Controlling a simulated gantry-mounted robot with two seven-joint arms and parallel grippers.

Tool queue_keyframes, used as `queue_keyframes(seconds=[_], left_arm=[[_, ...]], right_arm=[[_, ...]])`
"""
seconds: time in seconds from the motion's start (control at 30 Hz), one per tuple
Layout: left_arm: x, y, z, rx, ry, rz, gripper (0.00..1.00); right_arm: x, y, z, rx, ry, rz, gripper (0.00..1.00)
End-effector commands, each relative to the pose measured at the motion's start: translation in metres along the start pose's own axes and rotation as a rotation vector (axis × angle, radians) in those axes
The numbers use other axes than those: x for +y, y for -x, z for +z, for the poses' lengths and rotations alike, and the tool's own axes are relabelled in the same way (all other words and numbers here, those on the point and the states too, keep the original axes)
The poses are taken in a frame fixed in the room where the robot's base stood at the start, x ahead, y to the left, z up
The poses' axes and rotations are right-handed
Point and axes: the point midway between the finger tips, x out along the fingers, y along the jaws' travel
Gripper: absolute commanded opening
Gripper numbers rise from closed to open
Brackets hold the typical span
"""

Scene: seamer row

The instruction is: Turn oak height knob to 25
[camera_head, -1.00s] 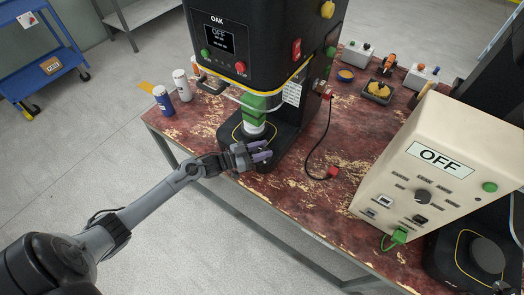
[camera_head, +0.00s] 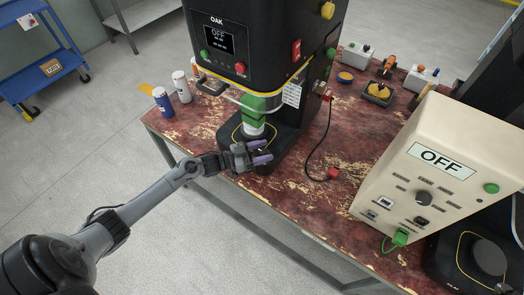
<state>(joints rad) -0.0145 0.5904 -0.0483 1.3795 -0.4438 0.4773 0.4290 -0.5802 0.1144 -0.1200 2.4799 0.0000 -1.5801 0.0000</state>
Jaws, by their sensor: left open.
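The oak machine (camera_head: 255,58) is a black seamer labelled OAK, standing on the worn red table. I cannot make out a height knob with a scale; the front of the base is partly hidden behind the gripper. My right gripper is not in view.
A beige control box (camera_head: 440,175) reading OFF stands at the right. Two cans (camera_head: 181,86) stand left of the machine. A black cable ends in a red plug (camera_head: 333,173) on the table (camera_head: 290,185). Small parts lie at the back right. A blue cart (camera_head: 45,60) is far left.

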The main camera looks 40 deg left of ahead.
Motion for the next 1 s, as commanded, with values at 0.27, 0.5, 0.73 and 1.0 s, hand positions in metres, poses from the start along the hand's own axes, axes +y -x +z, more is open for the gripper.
queue_keyframes(seconds=[0.27, 0.5, 0.73, 1.0], left_arm=[[0.0, 0.013, 0.0, -0.002, 0.0, -0.001, 0.58], [0.0, 0.052, 0.0, -0.005, 0.001, 0.0, 0.58], [0.0, 0.088, 0.0, -0.003, 0.001, 0.0, 0.58], [0.0, 0.107, 0.0, -0.001, 0.0, 0.001, 0.58]], right_arm=[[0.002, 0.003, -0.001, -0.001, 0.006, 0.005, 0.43], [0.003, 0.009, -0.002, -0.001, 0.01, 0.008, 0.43], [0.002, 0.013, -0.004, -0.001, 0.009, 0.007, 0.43], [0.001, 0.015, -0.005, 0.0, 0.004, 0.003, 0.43]])
